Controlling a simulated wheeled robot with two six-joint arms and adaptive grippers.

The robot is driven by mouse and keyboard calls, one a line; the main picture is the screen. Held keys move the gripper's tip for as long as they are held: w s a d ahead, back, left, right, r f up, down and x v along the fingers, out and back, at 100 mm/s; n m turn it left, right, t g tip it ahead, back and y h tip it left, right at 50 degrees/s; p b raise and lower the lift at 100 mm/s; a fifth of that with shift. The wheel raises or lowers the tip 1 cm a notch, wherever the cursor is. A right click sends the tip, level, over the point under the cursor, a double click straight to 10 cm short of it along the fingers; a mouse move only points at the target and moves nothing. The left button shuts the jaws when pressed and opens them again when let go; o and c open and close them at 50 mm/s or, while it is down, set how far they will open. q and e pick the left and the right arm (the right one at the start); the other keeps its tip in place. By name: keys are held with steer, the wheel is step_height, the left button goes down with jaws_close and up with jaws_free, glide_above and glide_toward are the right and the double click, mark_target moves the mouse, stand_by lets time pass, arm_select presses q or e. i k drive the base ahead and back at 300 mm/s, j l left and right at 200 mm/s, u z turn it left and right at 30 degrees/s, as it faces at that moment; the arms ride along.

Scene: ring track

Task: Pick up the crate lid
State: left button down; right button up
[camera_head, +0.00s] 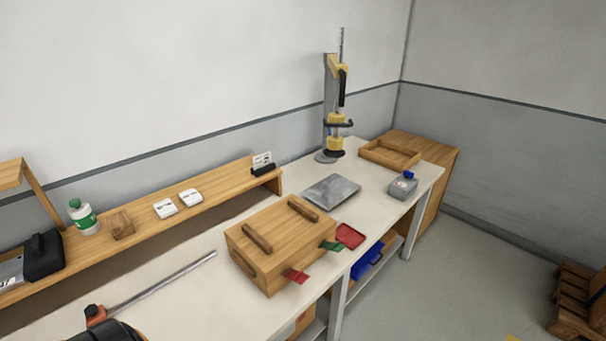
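A wooden crate (290,263) stands on the white workbench, set at an angle near the front edge. Its flat wooden lid (281,224) lies on top, with two raised wooden bars running across it as handles. A darker grip shows low on the crate's left end. Neither gripper shows in this view, and nothing touches the lid.
Red and green pieces (334,246) lie by the crate's front side. A grey flat packet (331,190) lies behind it. A long metal rod with an orange end (160,282) lies to its left. A wooden shelf (150,225) runs along the wall. A drill stand (335,120) stands farther back.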

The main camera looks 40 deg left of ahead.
mark_target(270, 237)
steer(key=u, duration=0.35)
steer(key=k+j+u, duration=0.1)
steer(key=u, duration=0.3)
steer(key=j+u, duration=0.15)
steer(key=u, duration=0.2)
